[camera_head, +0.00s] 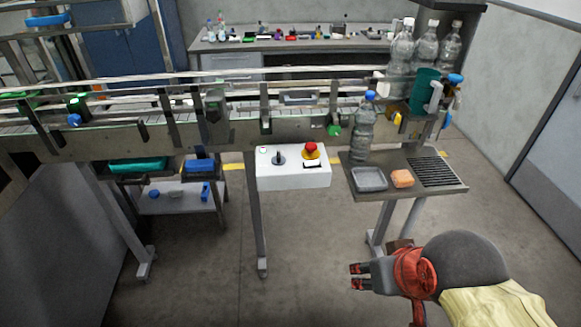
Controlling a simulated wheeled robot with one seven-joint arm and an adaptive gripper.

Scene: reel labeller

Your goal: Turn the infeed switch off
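A white control box (293,179) hangs on the front of the conveyor. A small dark rotary switch (279,158) sits on its top face; it looks like the infeed switch, but any label is too small to read. Its handle seems to point roughly away from me. My gripper (357,276) is at the lower right, in front of and below the box, well apart from it. Its two red-and-dark fingertips are spread, with nothing between them.
A red stop button (311,148) on a yellow base sits right of the switch, and a small pale button (264,149) left of it. The floor before the box is clear.

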